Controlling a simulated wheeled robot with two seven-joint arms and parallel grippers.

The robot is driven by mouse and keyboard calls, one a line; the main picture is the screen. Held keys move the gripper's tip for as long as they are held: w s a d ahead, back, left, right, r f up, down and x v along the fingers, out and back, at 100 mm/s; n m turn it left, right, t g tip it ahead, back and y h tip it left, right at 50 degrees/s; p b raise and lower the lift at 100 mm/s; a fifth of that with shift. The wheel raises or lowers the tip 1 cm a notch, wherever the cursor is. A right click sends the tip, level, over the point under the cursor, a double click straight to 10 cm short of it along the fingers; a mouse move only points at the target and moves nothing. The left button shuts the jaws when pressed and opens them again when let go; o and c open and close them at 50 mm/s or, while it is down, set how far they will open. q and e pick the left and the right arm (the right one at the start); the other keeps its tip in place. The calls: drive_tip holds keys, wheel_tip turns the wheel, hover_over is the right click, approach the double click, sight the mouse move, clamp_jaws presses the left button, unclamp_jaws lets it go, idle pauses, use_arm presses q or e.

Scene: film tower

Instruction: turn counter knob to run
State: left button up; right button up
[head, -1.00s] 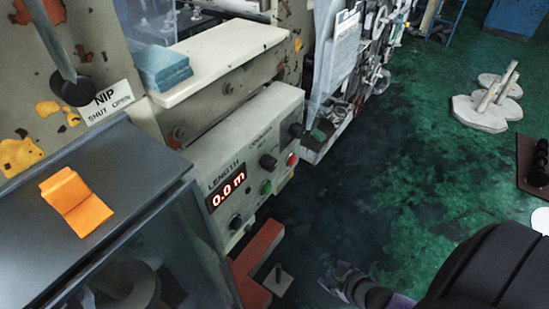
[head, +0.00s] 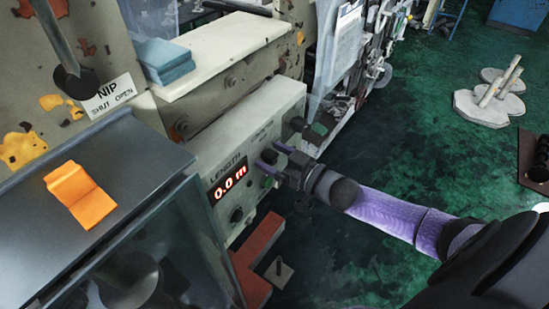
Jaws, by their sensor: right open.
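The control panel (head: 200,160) carries a red display (head: 228,184) reading 0.0 m under the word LENGTH. The dark counter knob (head: 269,156) is on its upper right part, under small lettering that I cannot read clearly. My right gripper (head: 266,161) comes in from the right, open, with its two purple-tipped fingers pointing at the panel around the knob. I cannot tell whether they touch it. The knob's setting is too small to read. My left gripper is not in view.
A green button (head: 267,182) and another dark knob (head: 237,215) sit lower on the panel. The red button is hidden by my right gripper. A white shelf (head: 225,58) with blue cloths (head: 165,62) is above. A red bracket (head: 258,252) juts out below.

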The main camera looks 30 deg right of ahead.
drive_tip(key=shift+c, duration=0.2)
drive_tip(key=c, duration=0.5)
clamp_jaws()
